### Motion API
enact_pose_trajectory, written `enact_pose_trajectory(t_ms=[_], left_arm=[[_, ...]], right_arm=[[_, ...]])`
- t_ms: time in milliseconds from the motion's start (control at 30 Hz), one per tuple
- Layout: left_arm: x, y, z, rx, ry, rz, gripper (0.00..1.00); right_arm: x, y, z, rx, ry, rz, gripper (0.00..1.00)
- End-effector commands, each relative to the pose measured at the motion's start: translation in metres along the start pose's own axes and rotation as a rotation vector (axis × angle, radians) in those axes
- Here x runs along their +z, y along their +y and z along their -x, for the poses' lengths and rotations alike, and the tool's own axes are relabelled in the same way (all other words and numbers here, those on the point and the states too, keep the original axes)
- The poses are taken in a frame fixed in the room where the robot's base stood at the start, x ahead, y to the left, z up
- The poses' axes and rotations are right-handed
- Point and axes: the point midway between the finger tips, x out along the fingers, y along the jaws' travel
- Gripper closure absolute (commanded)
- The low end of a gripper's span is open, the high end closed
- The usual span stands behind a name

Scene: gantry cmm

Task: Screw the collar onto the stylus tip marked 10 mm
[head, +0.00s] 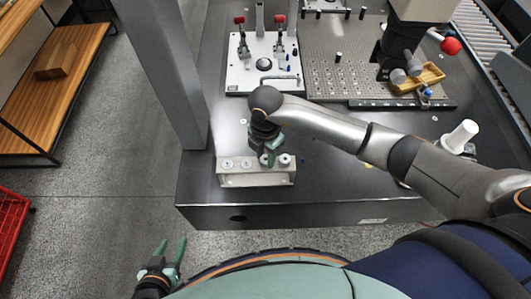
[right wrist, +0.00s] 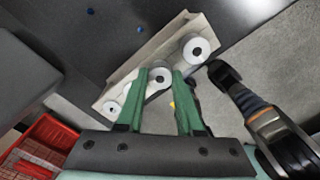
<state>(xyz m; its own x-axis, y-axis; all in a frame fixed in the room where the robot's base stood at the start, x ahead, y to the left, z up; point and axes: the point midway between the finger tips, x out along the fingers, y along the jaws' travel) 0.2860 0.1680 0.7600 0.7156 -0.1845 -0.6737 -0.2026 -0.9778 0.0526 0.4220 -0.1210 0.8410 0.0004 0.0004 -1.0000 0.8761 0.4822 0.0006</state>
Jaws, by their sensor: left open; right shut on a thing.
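A pale rack (head: 257,180) stands at the front left of the dark table, with round white-topped pieces along it. One piece (head: 285,159) is at its right end and others (head: 227,163) are at its left; their markings are too small to read. My right gripper (head: 268,158) points down over the rack, right of its middle. My left gripper (head: 173,247) is open and empty, off the table's front edge.
A white plate with red-handled clamps (head: 264,76) and a perforated plate (head: 335,77) lie behind the rack. A wooden tray (head: 430,77) and a white cylinder (head: 462,134) are to the right. A grey gantry post (head: 168,75) rises left of the rack.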

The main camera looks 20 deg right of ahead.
Motion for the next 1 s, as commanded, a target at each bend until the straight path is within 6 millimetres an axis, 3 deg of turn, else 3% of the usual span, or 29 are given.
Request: enact_pose_trajectory(t_ms=[267, 700, 1000], left_arm=[[-0.002, 0.0, 0.002, 0.0, 0.0, 0.0, 0.5], [-0.013, 0.001, 0.011, 0.0, 0.0, 0.0, 0.5], [-0.012, 0.001, 0.011, 0.0, 0.0, 0.0, 0.5]], right_arm=[[0.0, -0.002, -0.001, -0.006, 0.0, -0.027, 1.0], [-0.001, -0.002, -0.003, -0.006, 0.0, -0.421, 1.0], [0.0, -0.002, -0.003, -0.007, -0.002, -0.45, 1.0]])
